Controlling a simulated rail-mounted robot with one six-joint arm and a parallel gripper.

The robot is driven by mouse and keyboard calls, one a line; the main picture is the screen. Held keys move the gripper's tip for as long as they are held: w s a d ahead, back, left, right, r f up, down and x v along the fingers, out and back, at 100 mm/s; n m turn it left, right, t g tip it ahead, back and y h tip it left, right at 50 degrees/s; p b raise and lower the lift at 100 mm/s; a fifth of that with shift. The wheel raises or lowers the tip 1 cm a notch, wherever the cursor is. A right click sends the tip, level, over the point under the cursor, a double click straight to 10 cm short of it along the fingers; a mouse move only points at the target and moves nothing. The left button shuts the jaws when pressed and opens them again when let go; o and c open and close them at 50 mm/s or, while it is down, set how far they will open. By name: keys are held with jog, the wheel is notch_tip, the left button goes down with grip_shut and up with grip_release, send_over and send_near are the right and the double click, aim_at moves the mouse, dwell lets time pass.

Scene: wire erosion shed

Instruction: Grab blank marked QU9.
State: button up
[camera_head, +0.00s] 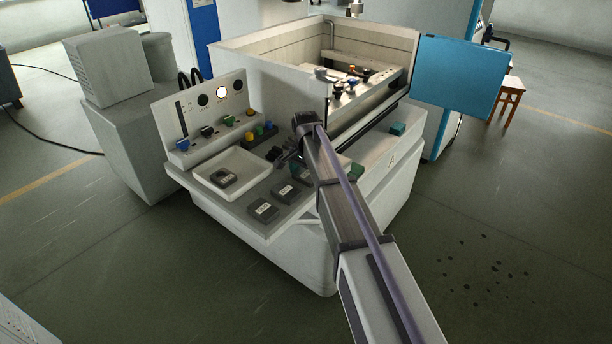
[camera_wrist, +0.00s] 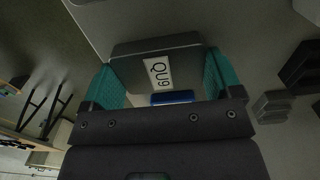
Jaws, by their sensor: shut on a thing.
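The blank marked QU9 (camera_wrist: 130,71) is a dark grey block with a white label, and its lettering runs sideways in the wrist view. My gripper (camera_wrist: 162,76) has its teal fingers on either side of the blank, shut on it. The far edge of the blank shows beyond the fingers. In the head view my arm covers much of the gripper area, and I cannot make out the held blank or its height above the bench there.
A white tray (camera_head: 257,162) on the machine's front shelf holds one labelled dark block (camera_head: 223,177). Two more labelled blocks, a front one (camera_head: 262,210) and one behind it (camera_head: 285,193), lie right of it. A control panel (camera_head: 217,113) stands behind. A blue door (camera_head: 459,78) hangs open at right.

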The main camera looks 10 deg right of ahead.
aim_at(306, 174)
notch_tip(306, 174, up, 10)
jog(key=p, duration=1)
